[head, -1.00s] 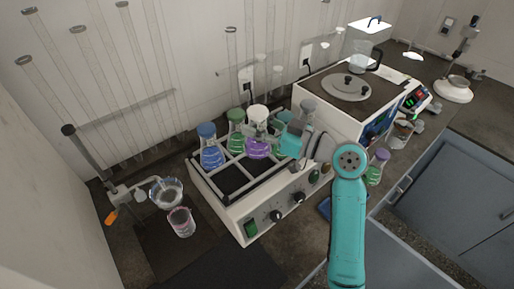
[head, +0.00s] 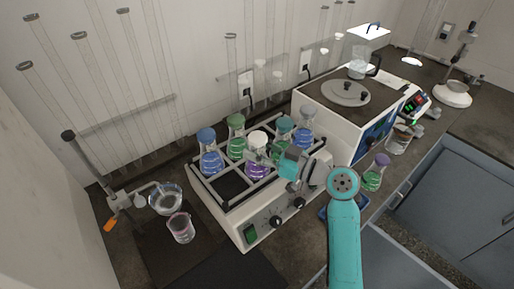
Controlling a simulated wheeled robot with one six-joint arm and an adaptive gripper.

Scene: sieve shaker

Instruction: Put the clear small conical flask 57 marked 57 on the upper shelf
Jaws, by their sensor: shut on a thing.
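My gripper (head: 262,157) is shut on a small clear conical flask (head: 257,168) with a white cap and purple liquid, gripped around its neck. The flask is upright at the rack of the white shaker (head: 226,211). My gripper partly covers it, and I cannot tell whether its base touches the rack. No 57 mark is readable on any flask. I cannot pick out an upper shelf.
A white box-shaped device (head: 349,101) with a round lid stands right of the shaker. A purple-capped flask with green liquid (head: 373,176) stands before it. Tall glass tubes (head: 100,90) line the back wall.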

